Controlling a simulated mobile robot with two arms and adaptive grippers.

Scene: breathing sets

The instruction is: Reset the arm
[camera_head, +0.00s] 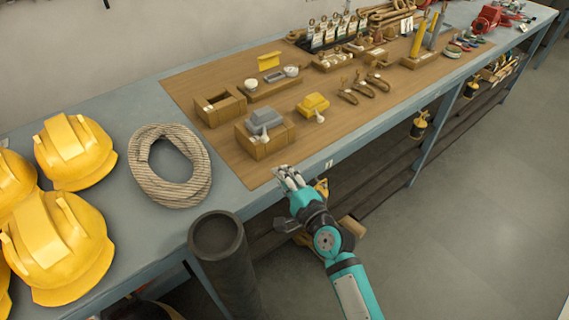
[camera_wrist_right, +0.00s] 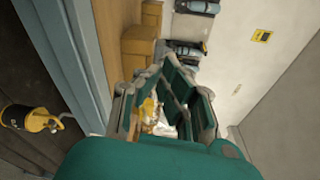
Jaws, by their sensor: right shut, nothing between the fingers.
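My right arm comes in from the lower right of the head view. Its gripper (camera_head: 288,178) is shut and empty, at the front edge of the workbench (camera_head: 232,196). The closed fingers also show in the right wrist view (camera_wrist_right: 165,105). Beyond the gripper on the wooden board (camera_head: 345,105) stands a wooden box (camera_head: 262,146) with a grey piece (camera_head: 264,119) on top. The gripper is apart from it. My left gripper is not in view.
Yellow helmets (camera_head: 72,150) and a coiled rope (camera_head: 150,185) lie on the bench at left. A dark upright cylinder (camera_head: 225,262) stands before the bench, left of my arm. An open wooden box (camera_head: 220,110) is further back. The floor (camera_head: 470,220) at right is clear.

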